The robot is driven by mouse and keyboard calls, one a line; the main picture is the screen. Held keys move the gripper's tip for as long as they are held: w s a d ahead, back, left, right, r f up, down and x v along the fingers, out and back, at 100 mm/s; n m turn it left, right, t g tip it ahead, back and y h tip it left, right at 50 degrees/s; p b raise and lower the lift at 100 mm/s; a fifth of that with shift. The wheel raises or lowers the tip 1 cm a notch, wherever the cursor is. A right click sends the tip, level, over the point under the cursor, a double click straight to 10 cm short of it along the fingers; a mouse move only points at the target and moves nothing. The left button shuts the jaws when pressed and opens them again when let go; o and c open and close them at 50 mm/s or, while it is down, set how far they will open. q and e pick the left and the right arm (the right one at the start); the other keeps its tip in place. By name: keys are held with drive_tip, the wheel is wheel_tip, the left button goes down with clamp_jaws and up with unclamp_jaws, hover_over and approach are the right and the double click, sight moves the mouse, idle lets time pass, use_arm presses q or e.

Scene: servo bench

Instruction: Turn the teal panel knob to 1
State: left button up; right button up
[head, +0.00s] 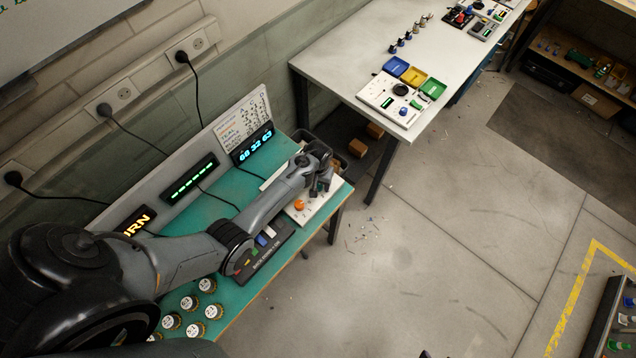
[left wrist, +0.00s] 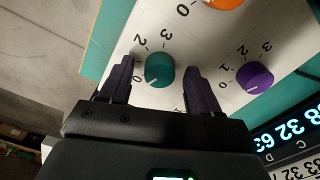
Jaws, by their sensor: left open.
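The teal knob (left wrist: 159,69) sits on the white panel (left wrist: 205,40) in the left wrist view, with printed marks 0 to 3 around it. A pale pointer line on it slants to the lower left, seemingly near the 0. My left gripper (left wrist: 159,75) is open, one finger on either side of the knob, with visible gaps to it. In the head view, my left gripper (head: 322,184) is over the panel (head: 334,190) at the bench's right end; it hides most of the knob there. My right gripper is not in view.
On the same panel are a purple knob (left wrist: 255,77), close right of one finger, and an orange knob (left wrist: 225,3). A blue-lit display (head: 253,143) stands behind the panel. A second white table (head: 440,60) stands beyond.

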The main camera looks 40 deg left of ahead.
use_arm(q)
drive_tip(key=shift+f, duration=0.1)
drive_tip(key=c, duration=1)
drive_tip(key=shift+c, duration=0.2)
drive_tip(key=m+p, duration=0.2)
drive_tip(key=m, duration=0.1)
drive_tip(key=shift+m, duration=0.3)
drive_tip(key=m+p, duration=0.1)
drive_tip(key=m, duration=0.2)
drive_tip(key=shift+m, duration=1.1)
